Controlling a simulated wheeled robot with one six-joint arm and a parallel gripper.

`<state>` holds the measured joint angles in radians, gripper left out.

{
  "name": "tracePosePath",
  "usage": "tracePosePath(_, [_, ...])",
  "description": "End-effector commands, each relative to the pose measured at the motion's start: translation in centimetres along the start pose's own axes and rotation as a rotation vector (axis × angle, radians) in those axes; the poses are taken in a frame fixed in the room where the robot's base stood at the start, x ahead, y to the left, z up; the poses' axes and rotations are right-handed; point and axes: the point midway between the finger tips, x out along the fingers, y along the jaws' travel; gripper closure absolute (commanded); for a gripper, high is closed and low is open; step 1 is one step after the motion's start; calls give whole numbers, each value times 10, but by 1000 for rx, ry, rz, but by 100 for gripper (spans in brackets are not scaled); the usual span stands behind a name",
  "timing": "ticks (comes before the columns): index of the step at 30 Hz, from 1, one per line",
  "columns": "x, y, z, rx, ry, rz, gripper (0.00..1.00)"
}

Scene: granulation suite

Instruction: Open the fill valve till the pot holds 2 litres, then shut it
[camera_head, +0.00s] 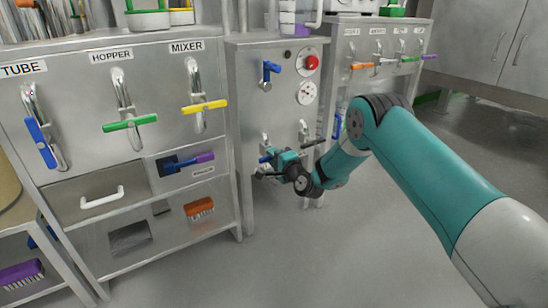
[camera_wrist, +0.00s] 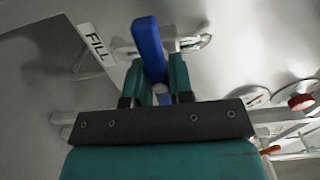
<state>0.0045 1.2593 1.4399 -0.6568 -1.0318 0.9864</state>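The fill valve's blue lever (camera_wrist: 148,45) shows in the wrist view beside a label reading FILL (camera_wrist: 97,42). It sits on a pale metal fitting and leans slightly. My gripper (camera_wrist: 160,78) has one finger on each side of the lever, and both seem to touch it. In the head view my gripper (camera_head: 270,163) is low at the front of the middle steel cabinet (camera_head: 258,115), partly covering the valve; a bit of the blue lever (camera_head: 264,159) shows. I cannot make out a pot or its level for certain.
The middle cabinet also carries another blue lever (camera_head: 267,76), a red knob (camera_head: 312,63) and a round dial (camera_head: 307,93). A black-handled lever (camera_head: 312,142) is close right of my gripper. The left cabinet has blue, green and yellow levers. The floor in front is clear.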

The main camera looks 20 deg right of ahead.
Motion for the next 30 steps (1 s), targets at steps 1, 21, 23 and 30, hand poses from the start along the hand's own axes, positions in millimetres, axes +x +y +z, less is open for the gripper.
tracePosePath(1, [0, 0, 0, 0, 0, 0, 100])
tracePosePath(21, [0, 1, 0, -317, 0, 1, 100])
tracePosePath(23, [0, 1, 0, -373, 0, 1, 100])
tracePosePath(30, [0, 1, 0, -603, 0, 1, 100])
